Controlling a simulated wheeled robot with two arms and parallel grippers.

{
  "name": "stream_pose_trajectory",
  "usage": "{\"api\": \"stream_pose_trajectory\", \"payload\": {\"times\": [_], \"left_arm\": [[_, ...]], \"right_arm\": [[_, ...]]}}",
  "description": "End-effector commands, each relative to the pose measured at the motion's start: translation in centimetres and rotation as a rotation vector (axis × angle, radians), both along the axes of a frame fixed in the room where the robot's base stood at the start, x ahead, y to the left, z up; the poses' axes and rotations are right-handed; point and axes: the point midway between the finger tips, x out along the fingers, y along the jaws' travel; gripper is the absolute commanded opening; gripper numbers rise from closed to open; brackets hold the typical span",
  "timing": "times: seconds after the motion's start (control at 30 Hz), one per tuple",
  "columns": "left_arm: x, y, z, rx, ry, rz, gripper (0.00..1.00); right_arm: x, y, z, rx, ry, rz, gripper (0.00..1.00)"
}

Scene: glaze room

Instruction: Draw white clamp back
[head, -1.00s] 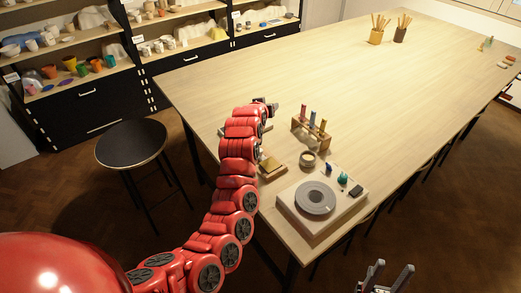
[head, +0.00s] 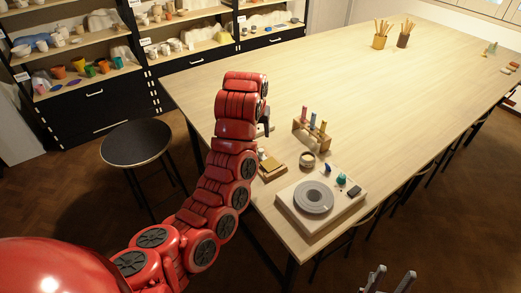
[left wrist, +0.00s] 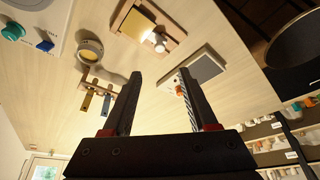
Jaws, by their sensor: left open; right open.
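I cannot single out a white clamp with certainty. In the left wrist view a small pale knob (left wrist: 157,42) stands at a wooden tray with a brass-coloured plate (left wrist: 138,24). A flat white-edged block with a dark top (left wrist: 207,68) lies to its right, with a small orange piece (left wrist: 180,90) by it. My left gripper (left wrist: 160,78) is open and empty, its fingertips pointing toward the gap between tray and block. In the head view the left gripper (head: 266,121) hangs over the table, partly hidden by my arm. My right gripper (head: 390,279) is open and empty at the bottom edge.
The table (head: 360,90) also holds a tube rack (head: 312,132), a small round pot (head: 307,160) and a box with a grey disc (head: 314,197). Pencil cups (head: 380,41) stand far back. A black stool (head: 136,143) is left of the table. The table's middle is clear.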

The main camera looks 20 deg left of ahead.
Motion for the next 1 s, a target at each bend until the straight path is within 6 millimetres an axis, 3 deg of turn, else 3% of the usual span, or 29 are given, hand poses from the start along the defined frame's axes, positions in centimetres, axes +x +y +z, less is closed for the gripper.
{"api": "stream_pose_trajectory", "payload": {"times": [0.27,0.4,0.6,1.0], "left_arm": [[1.6,0.1,-4.1,0.004,0.0,-0.002,0.59],[2.5,0.4,-6.5,0.001,0.009,-0.001,0.59],[3.9,0.5,-9.7,0.002,0.006,-0.001,0.59],[5.0,0.6,-12.0,0.001,-0.001,-0.001,0.59]], "right_arm": [[0.0,0.0,-1.3,0.0,0.0,0.0,0.48],[0.0,0.0,0.4,0.0,0.0,0.0,0.48],[0.0,0.0,1.5,0.0,0.0,0.0,0.48],[0.0,0.0,2.1,0.0,0.0,0.0,0.48]]}}
